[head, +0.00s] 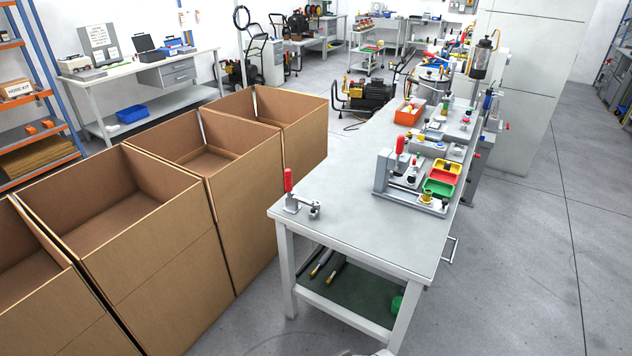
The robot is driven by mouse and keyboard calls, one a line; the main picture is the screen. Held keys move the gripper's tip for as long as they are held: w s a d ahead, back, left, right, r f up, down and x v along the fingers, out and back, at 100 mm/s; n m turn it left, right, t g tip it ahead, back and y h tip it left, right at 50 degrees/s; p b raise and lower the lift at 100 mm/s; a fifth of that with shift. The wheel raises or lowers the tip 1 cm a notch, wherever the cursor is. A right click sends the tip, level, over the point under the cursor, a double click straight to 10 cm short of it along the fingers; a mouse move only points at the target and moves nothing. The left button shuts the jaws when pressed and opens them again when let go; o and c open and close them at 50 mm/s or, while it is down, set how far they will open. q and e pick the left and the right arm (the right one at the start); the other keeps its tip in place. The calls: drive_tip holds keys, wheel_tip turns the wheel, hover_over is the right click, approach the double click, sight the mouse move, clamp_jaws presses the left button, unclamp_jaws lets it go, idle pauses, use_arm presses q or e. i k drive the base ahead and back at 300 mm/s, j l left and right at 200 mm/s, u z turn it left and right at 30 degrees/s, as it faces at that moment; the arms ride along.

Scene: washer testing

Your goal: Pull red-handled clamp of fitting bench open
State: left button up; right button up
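The fitting bench (350,215) is a long grey-topped table running from the near middle toward the back right. A small metal clamp with an upright red handle (288,180) stands at its near left corner, with its metal arm (313,209) reaching right, low over the top. A second upright red handle (400,145) rises from a grey fixture (384,172) farther along the bench. Nothing touches either handle. Which handle the task names I cannot tell. Neither of my grippers is in view.
Large open cardboard boxes (150,250) stand in a row along the bench's left side. Yellow, red and green trays (439,187) sit beside the fixture, and an orange bin (408,112) lies behind. The bench top's near part is mostly bare. Floor (520,270) is clear to the right.

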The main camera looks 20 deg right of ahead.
sight(287, 176)
drive_tip(key=i+j+z, duration=0.15)
drive_tip(key=j+z, duration=0.3)
drive_tip(key=j, duration=0.15)
drive_tip(key=j+z, duration=0.9)
drive_tip(key=j, duration=0.3)
